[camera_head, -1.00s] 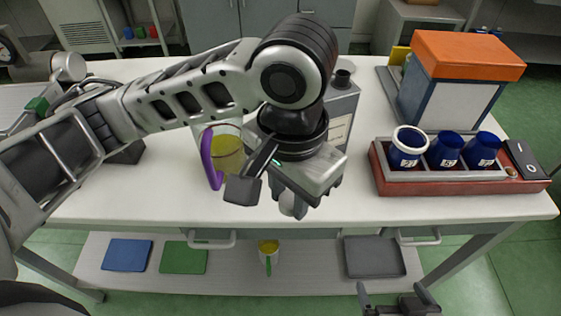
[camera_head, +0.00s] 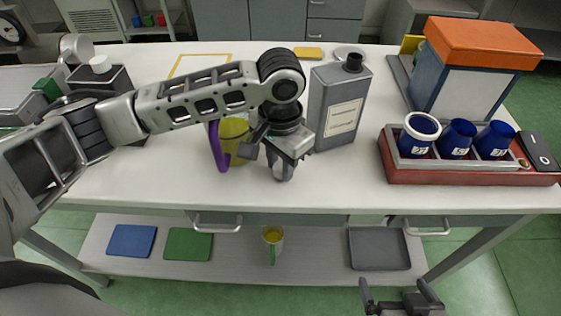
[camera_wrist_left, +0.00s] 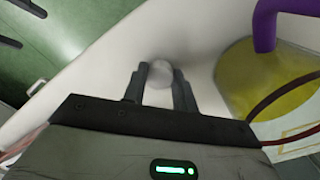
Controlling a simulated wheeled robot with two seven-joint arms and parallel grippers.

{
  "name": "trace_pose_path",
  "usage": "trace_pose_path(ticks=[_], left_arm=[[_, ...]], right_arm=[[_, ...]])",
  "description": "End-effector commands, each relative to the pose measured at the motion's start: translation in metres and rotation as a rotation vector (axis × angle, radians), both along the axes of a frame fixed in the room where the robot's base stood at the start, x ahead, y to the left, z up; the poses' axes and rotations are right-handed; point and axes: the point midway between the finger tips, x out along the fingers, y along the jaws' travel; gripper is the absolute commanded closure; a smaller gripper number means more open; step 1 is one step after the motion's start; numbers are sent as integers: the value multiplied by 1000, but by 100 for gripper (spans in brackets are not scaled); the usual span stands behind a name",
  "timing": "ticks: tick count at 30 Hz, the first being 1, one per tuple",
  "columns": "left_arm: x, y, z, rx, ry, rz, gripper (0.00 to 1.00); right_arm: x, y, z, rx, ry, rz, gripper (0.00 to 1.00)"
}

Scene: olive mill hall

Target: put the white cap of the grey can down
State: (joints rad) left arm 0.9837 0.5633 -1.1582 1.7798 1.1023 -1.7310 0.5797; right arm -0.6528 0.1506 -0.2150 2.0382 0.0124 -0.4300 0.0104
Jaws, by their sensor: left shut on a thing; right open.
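The grey can (camera_head: 338,105) stands upright on the white table, with a pale label and a dark, uncapped neck. My left gripper (camera_head: 282,172) is low over the table, left of the can and in front of it. It is shut on the white cap, which shows as a pale round thing (camera_wrist_left: 160,74) between the fingers in the left wrist view. The arm mostly hides the cap in the head view; I cannot tell whether it touches the table. My right gripper (camera_head: 402,298) is open and empty at the bottom, in front of the table.
A jug with a purple handle (camera_head: 217,147) and yellow-green contents stands close left of my left gripper. A red rack (camera_head: 399,173) with blue cups is at the right. The front table strip is clear.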

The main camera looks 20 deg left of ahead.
Motion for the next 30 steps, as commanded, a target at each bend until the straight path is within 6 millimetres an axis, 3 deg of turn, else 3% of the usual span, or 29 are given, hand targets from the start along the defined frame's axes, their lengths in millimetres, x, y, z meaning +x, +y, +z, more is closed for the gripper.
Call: trace_pose_path(ticks=[12,13,15,25,30], left_arm=[[0,0,-6,-1,2,1,100],[0,0,-7,-2,1,1,67],[0,0,-7,-1,0,0,50],[0,0,-4,-1,-3,0,50],[0,-1,20,-3,-3,-1,50]], right_arm=[[-2,0,0,-2,7,0,0],[-2,0,-1,-2,8,0,0],[-4,0,-2,-2,10,0,0],[-5,1,-6,5,15,-5,0],[-5,1,-3,5,15,-7,0]])
